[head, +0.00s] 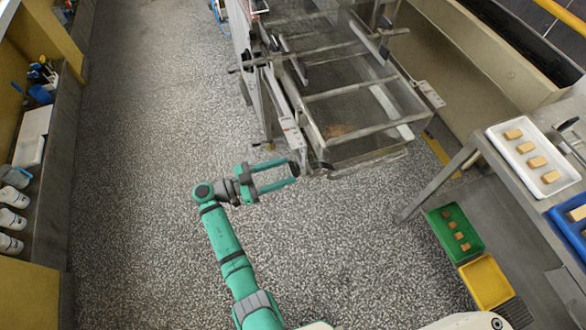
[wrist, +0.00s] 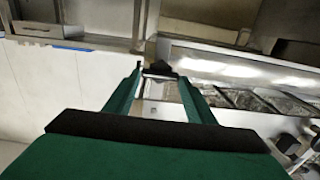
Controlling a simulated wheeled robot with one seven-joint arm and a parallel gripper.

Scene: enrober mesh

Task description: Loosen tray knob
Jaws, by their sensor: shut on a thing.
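My gripper (head: 292,174) reaches from the left to the lower left corner of the metal machine frame (head: 318,140). Its two green fingers lie on either side of a small dark knob (head: 294,167) at that corner. In the wrist view, the fingers run forward and their tips close on the dark knob (wrist: 158,69). The gripper is shut on the knob. The fingertips partly hide it, and I cannot tell its turn or thread. The tray itself is not clear to make out; a mesh or tray area (head: 350,115) lies inside the frame.
A table with a white tray (head: 500,158) of tan pieces and a blue tray (head: 557,217) stands at the right. Green (head: 433,222) and yellow (head: 477,299) bins lie below it. A shelf with bottles (head: 14,218) is at the left. The speckled floor (head: 150,150) between is clear.

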